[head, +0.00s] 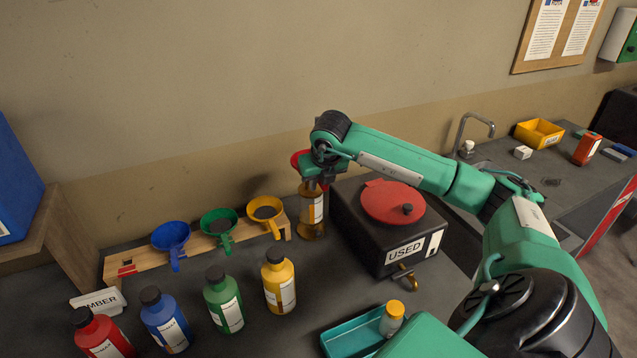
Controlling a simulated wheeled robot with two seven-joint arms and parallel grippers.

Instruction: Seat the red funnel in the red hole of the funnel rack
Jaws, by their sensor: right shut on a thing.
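The red funnel (298,158) shows only in part beside my right gripper (318,174), which is shut on it. The gripper hides much of the funnel, and I hold it at the mouth of an amber bottle (312,212); I cannot tell whether its spout is still inside. The wooden funnel rack (140,259) lies along the back of the bench. Its red-marked hole (126,268) at the left end is empty. Blue (171,236), green (219,222) and yellow (265,210) funnels sit in the rack. My left gripper is out of view.
A black USED box (372,250) with a red lid (393,202) stands right of the amber bottle. Red (103,338), blue (165,323), green (224,303) and yellow (279,284) bottles stand in front of the rack. A teal tray (340,340) holds a small yellow-capped jar (391,322).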

